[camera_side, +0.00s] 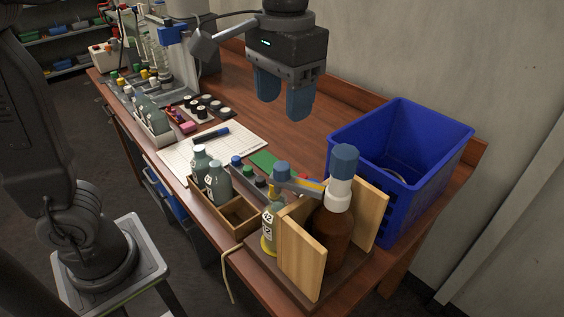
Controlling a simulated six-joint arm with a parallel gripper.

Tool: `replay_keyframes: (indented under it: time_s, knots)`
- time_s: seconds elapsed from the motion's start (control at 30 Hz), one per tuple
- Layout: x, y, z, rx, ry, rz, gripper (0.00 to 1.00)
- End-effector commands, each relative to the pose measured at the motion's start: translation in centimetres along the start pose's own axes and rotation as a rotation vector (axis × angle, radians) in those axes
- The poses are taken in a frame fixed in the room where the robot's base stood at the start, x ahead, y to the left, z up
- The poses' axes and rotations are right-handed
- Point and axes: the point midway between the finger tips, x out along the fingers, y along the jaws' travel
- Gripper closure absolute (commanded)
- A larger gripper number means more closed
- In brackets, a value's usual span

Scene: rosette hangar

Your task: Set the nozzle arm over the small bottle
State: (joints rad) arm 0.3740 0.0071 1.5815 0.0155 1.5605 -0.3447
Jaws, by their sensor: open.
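A brown dispenser bottle (333,236) with a white collar and a blue-grey top (343,160) stands between two upright wooden boards at the front right. Its nozzle arm (302,186) reaches left from the collar and ends in a blue-grey knob (282,172). In this view the knob appears right above the neck of the small bottle (269,228), which has a white label and a yellow ring at its base. Exact alignment in depth cannot be told. My gripper (283,105) is open and empty, fingers down, well above the table and behind the bottles.
A blue bin (395,175) stands right of the dispenser. The wooden boards (302,258) flank it closely. A divided wooden box (234,216) with grey-green bottles (217,182) is at left. A paper sheet (212,148) with a pen lies behind. Bare table lies under my gripper.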

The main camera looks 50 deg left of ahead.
Motion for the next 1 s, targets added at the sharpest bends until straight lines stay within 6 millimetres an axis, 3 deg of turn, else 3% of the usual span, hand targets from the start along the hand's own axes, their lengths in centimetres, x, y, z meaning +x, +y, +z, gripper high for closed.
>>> replay_keyframes:
  time_s: [0.53,0.7,1.0]
  knots:
    - [10.4,-0.1,0.1,0.000,-0.002,0.000,0.43]
    - [12.0,-0.1,0.0,0.000,0.001,0.001,0.43]
    - [12.5,-0.1,0.0,0.000,0.002,0.001,0.43]
